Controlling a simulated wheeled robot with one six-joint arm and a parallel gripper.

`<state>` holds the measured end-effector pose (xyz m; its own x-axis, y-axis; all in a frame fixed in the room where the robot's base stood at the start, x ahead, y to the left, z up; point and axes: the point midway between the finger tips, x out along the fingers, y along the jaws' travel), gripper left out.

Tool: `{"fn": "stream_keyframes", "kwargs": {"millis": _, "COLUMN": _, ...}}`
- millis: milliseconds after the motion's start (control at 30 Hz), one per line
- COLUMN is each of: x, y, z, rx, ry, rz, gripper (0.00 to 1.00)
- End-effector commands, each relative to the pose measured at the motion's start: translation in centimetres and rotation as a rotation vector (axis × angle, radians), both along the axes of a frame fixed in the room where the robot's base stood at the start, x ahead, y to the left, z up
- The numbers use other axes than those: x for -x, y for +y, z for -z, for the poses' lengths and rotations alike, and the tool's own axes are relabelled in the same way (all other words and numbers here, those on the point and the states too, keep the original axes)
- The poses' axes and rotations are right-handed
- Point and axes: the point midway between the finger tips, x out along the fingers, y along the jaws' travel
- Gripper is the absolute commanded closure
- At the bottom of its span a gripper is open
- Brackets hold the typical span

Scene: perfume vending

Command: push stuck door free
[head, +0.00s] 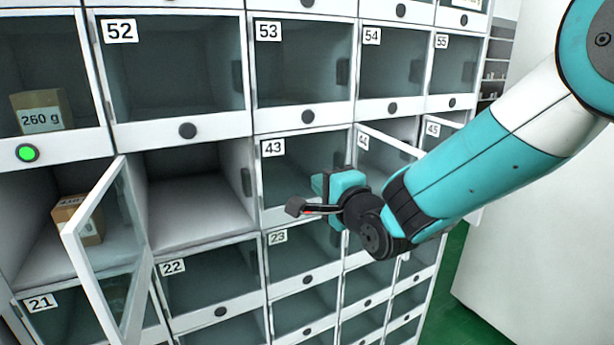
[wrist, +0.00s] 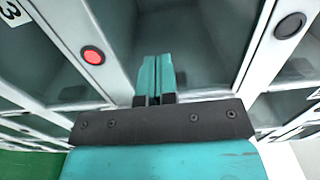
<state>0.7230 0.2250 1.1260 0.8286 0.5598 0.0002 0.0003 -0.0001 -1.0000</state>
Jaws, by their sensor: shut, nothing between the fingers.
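My gripper (head: 338,184) is shut and empty in front of the locker wall, by compartments 43 and 44. In the wrist view its teal fingers (wrist: 157,78) are pressed together and point at a compartment opening. The door of compartment 44 (head: 392,140) appears swung partly out, its white top edge slanting towards me. My arm hides its lower part. Door 43 (head: 300,172) looks closed. A red-lit button (wrist: 93,55) shows left of the fingers in the wrist view. I cannot tell whether the fingers touch a door.
A glass door (head: 105,255) stands wide open at the left, beside an empty compartment (head: 195,195). A box (head: 78,220) sits behind that door. Another box (head: 42,112) is in the compartment with the green-lit button (head: 27,153). Green floor (head: 450,290) is free at the right.

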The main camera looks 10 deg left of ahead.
Motion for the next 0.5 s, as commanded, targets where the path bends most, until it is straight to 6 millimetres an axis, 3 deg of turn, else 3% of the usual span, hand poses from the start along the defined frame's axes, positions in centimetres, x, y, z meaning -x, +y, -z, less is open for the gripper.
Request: {"fn": "stream_keyframes", "kwargs": {"millis": 500, "x": -1.02, "y": 0.71, "z": -0.01, "rx": 0.000, "ry": 0.000, "rz": 0.000, "gripper": 1.00}}
